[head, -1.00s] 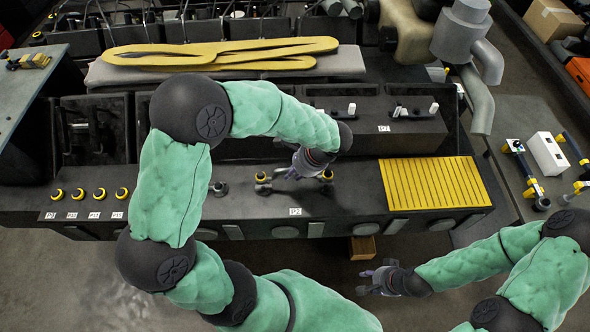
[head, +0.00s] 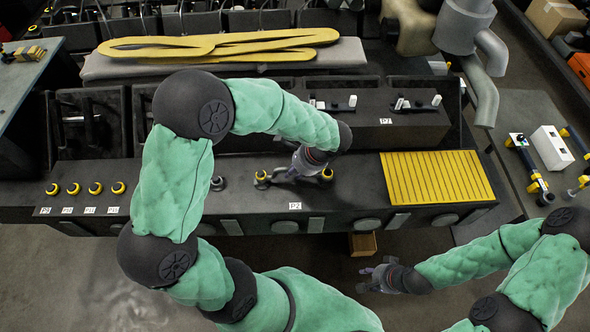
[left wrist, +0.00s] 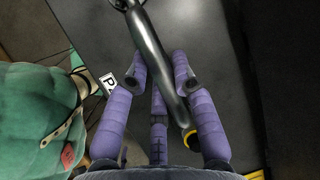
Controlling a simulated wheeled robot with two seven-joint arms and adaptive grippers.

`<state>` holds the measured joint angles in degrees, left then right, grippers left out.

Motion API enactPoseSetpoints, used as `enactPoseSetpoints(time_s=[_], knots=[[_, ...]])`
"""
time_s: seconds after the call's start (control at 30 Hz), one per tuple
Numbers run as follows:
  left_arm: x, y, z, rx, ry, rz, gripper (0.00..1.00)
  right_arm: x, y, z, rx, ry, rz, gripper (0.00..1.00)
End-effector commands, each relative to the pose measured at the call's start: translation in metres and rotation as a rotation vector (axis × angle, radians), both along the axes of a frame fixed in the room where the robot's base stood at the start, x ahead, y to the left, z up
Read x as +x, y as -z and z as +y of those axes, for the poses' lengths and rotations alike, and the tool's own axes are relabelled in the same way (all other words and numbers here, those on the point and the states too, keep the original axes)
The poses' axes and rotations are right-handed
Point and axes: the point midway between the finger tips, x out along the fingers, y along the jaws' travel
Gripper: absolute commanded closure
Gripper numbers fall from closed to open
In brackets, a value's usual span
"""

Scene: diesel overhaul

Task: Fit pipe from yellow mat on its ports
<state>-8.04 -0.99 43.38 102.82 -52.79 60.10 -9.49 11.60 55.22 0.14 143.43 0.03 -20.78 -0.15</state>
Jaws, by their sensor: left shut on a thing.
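My left gripper (head: 302,168) is over the dark engine ledge and is shut on a grey metal pipe (head: 284,174). The yellow mat (head: 437,178) is bare. My right gripper (head: 376,278) is open and empty, low in front of the ledge.
Several yellow-ringed ports (head: 96,188) stand at the ledge's left. Yellow gaskets (head: 220,45) lie on a grey pad behind. A side bench (head: 520,110) at right holds tools and a white box.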

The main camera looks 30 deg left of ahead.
Motion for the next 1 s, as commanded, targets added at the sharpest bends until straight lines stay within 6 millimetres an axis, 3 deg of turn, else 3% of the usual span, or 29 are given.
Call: enactPoseSetpoints(time_s=[1.0], knots=[[0.001,0.013,0.000,0.000,0.000,-0.002,1.00,0.000,0.011,0.000,0.000,0.000,0.000,0.60]])
